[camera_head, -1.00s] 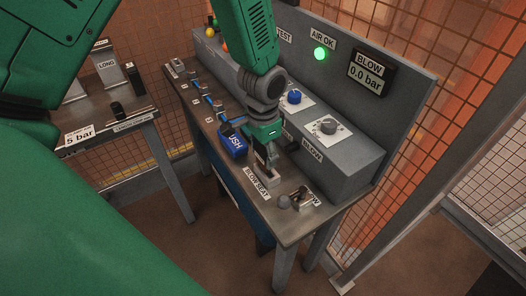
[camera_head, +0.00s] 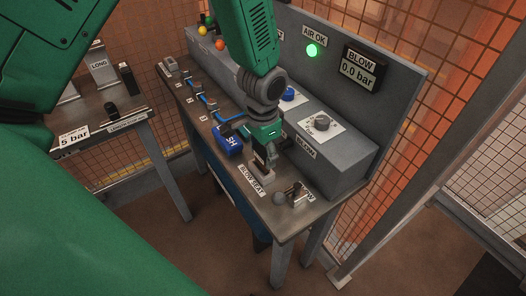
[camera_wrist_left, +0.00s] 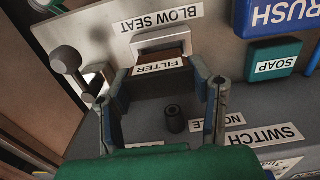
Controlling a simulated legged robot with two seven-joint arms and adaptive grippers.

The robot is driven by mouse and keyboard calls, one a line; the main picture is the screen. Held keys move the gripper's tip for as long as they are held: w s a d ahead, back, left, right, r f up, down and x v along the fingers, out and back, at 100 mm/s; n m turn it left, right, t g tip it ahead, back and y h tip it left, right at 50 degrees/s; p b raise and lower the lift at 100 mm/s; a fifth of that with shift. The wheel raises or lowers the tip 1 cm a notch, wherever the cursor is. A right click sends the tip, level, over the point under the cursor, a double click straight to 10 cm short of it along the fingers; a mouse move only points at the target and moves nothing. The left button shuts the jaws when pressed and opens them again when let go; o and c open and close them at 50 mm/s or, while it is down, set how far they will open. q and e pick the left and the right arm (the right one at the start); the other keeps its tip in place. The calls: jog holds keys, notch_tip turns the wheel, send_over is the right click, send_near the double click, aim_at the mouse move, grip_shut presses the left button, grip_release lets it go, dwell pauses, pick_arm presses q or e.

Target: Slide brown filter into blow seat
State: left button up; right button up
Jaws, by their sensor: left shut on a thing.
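The brown filter, with a white FILTER label (camera_wrist_left: 160,66), is between the fingers of my left gripper (camera_wrist_left: 163,76) in the left wrist view. That gripper (camera_head: 264,153) is shut on it, low over the bench in the head view. The pale grey blow seat (camera_wrist_left: 161,42) is directly beyond the filter, with the BLOW SEAT label (camera_wrist_left: 158,19) behind it. The filter's brown far end is at the seat's opening; how deep it sits I cannot tell. My right gripper is not in view.
A lever with a round grey knob (camera_wrist_left: 66,59) stands close beside the seat. A blue brush block (camera_head: 228,139) and a green soap block (camera_wrist_left: 279,59) are on the other side. A dark nozzle (camera_wrist_left: 174,119) is near the fingers. The blow display (camera_head: 361,70) reads 0.0 bar.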

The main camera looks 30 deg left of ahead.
aim_at(262, 161)
pick_arm(q)
jog(key=shift+a+p, duration=0.2)
jog(key=shift+p, duration=0.4)
dwell(0.6)
jog(key=shift+f+b, duration=0.85)
jog(key=shift+f, duration=0.95)
jog(key=o, duration=1.6)
jog(key=shift+o, duration=0.2)
jog(key=shift+r, duration=0.15)
notch_tip(262, 161, up, 12)
jog(key=shift+f, duration=0.25)
jog(key=shift+w, duration=0.1)
